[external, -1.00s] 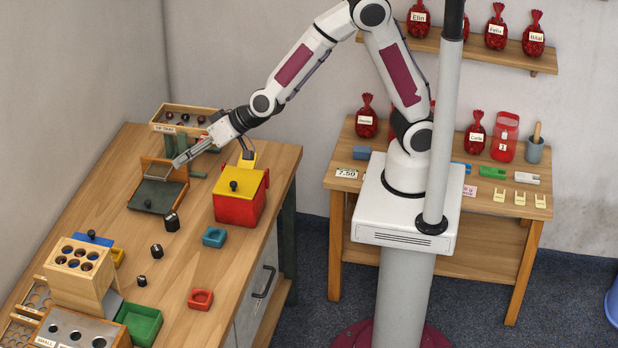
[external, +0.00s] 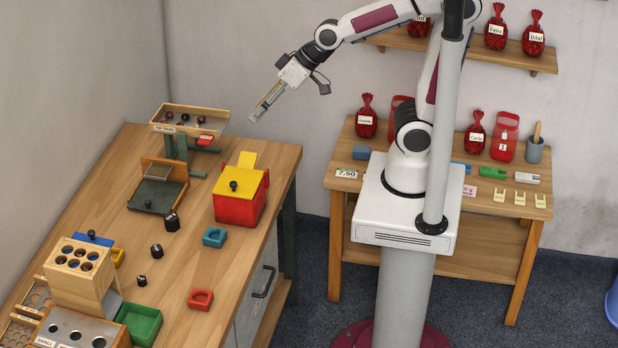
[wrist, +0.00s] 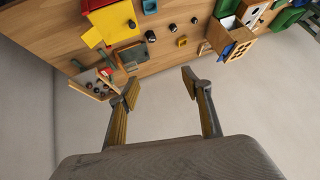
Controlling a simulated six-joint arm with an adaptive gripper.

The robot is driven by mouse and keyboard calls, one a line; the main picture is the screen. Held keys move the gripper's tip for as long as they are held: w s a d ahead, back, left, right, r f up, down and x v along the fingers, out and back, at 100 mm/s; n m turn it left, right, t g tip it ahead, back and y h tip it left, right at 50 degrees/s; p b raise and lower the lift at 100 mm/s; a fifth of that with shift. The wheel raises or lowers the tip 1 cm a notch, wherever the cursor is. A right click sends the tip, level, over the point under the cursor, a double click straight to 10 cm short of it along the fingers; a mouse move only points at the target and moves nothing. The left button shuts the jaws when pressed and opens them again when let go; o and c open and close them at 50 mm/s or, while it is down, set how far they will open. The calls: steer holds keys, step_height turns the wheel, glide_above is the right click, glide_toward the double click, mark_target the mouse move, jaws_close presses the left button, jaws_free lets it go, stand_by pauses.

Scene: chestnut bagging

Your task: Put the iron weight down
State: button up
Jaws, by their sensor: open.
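My gripper (external: 262,108) is open and empty, raised in the air above the far end of the wooden bench. In the wrist view my gripper (wrist: 158,82) shows its two fingers spread apart with nothing between them. Three black weights stand on the bench: a large one (external: 172,221) beside the dark green plate, a middle one (external: 157,250) and a small one (external: 142,281) nearer the front. In the wrist view the large weight (wrist: 150,36) stands close to the plate. Which one is the iron weight meant, I cannot tell.
The dark green plate (external: 152,197) has an upright wooden back. A wooden tray (external: 160,127) with chestnuts stands behind it. A red box with yellow lid (external: 238,209), a blue holder (external: 214,237) and a red holder (external: 201,299) stand to the right.

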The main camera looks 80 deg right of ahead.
steer(key=s+d+g+h, duration=0.1)
steer(key=s+d, duration=0.4)
steer(key=s, duration=0.3)
steer(key=s+d+g+h, duration=0.1)
steer(key=s+d+h, duration=0.1)
steer(key=s+d, duration=0.3)
steer(key=s, duration=0.3)
steer(key=shift+d+f, duration=0.3)
steer(key=shift+f, duration=0.1)
